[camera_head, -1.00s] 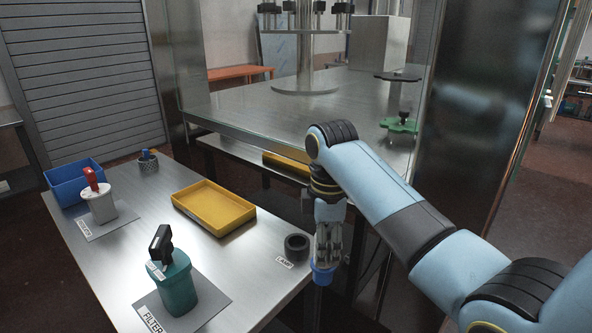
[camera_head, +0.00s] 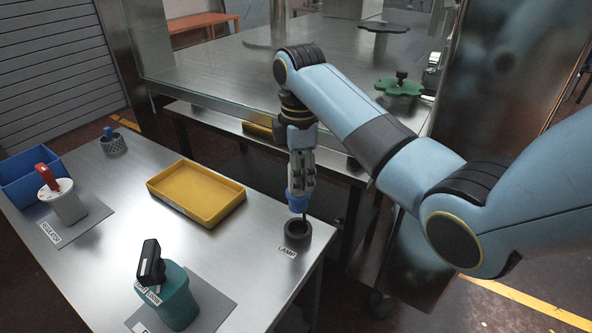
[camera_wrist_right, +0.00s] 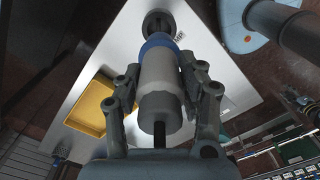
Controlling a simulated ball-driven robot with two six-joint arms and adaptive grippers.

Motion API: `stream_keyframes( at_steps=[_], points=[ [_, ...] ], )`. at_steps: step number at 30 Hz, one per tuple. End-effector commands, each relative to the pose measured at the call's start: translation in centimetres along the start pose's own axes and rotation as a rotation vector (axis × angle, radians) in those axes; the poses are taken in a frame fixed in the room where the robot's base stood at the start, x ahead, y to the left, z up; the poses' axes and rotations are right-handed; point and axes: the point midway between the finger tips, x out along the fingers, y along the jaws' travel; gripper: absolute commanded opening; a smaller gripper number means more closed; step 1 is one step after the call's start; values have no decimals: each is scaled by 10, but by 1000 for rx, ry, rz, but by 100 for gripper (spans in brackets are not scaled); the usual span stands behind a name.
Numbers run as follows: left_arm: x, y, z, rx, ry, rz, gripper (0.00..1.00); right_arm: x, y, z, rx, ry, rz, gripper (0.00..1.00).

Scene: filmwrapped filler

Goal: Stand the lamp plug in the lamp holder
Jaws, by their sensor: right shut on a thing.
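My right gripper (camera_head: 301,178) is shut on the lamp plug (camera_head: 297,202), which hangs roughly upright with its blue end down. In the right wrist view the plug (camera_wrist_right: 161,82) is a grey-white cylinder with a blue band between the fingers. The lamp holder (camera_head: 297,236) is a black ring by the table's right edge, beside a LAMP label. The plug's blue end is just above the ring; a thin dark tip reaches down towards its opening. I cannot tell whether the tip is inside. The holder (camera_wrist_right: 157,22) also shows beyond the plug in the right wrist view. My left gripper is not in view.
A yellow tray (camera_head: 240,205) lies left of the holder. A teal filter (camera_head: 178,302) with a black handle stands at the front. A blue bin (camera_head: 22,190), a white piece with a red handle (camera_head: 66,205) and a mesh cup (camera_head: 114,145) stand further left.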

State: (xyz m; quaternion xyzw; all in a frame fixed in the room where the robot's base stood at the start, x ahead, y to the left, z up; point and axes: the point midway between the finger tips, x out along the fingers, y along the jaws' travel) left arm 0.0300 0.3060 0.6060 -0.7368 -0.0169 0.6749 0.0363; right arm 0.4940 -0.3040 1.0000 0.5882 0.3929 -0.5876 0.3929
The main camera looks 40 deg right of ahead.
Motion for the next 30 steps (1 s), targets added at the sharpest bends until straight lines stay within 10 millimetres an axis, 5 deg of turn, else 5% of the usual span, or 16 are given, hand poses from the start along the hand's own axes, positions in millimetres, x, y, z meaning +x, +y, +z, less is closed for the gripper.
stream_keyframes(
  at_steps=[5,15,30],
  points=[
    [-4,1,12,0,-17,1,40,-2,0,0,0,1,2,0],
    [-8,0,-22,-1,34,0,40,10,0,1,1,1,1,0],
    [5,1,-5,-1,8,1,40,43,0,1,1,1,1,0]
  ],
)
